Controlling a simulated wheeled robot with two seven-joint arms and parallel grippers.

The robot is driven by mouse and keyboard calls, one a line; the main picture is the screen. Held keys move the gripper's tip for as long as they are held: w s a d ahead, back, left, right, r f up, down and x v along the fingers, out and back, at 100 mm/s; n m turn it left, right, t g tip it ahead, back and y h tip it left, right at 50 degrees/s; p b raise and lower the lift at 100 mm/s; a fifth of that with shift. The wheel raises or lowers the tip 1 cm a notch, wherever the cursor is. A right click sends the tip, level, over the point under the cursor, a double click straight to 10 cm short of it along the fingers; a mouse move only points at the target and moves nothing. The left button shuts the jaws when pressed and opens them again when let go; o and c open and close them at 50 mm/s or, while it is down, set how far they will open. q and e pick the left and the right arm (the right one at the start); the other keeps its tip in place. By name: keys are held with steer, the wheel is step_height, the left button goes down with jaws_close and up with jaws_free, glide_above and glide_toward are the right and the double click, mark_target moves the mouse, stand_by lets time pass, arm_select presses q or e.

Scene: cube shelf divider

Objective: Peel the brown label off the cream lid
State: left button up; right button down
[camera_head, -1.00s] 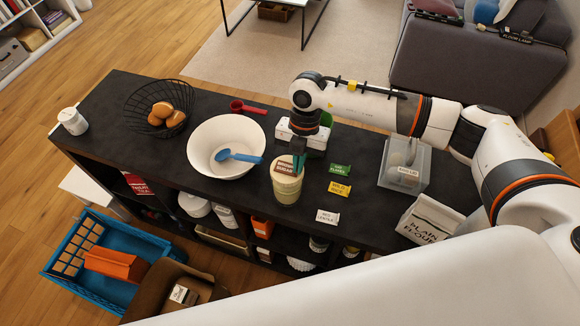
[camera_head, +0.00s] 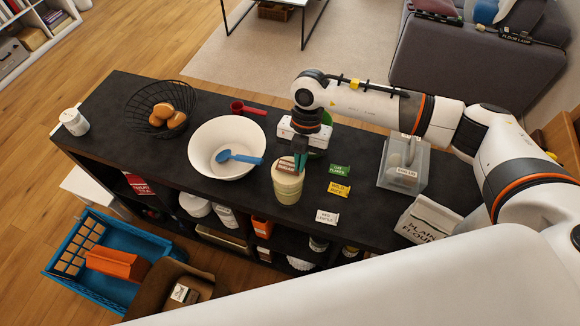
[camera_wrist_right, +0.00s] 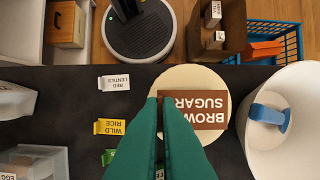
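The jar (camera_head: 287,188) stands upright on the dark shelf top, with a round cream lid (camera_wrist_right: 182,78). The brown label (camera_wrist_right: 205,112), printed "BROWN SUGAR", lies over the lid; it also shows in the head view (camera_head: 286,168). My right gripper (camera_wrist_right: 158,101) has green fingers close together at the label's side edge, and a thin strip of brown shows between the tips. It looks shut on that edge. In the head view the right gripper (camera_head: 299,168) points down onto the lid. My left gripper is not in view.
A white bowl (camera_head: 205,140) with a blue scoop (camera_head: 240,157) stands close to the jar. Small labels, "RED LENTILS" (camera_head: 327,216) and "WILD RICE" (camera_head: 339,188), lie on the other side. A clear bin (camera_head: 398,178) and a flour bag (camera_head: 430,220) stand farther right.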

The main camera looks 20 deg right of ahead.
steer(key=shift+s+d+r+p, duration=0.1)
steer(key=shift+d+r+p, duration=0.05)
steer(key=shift+r+p, duration=0.4)
steer(key=shift+s+d+r+p, duration=0.15)
steer(key=shift+r+p, duration=0.15)
steer(key=shift+r, duration=0.3)
stand_by(0.3)
step_height(320, 180, up, 5)
steer(key=p, duration=0.3)
steer(key=shift+p, duration=0.3)
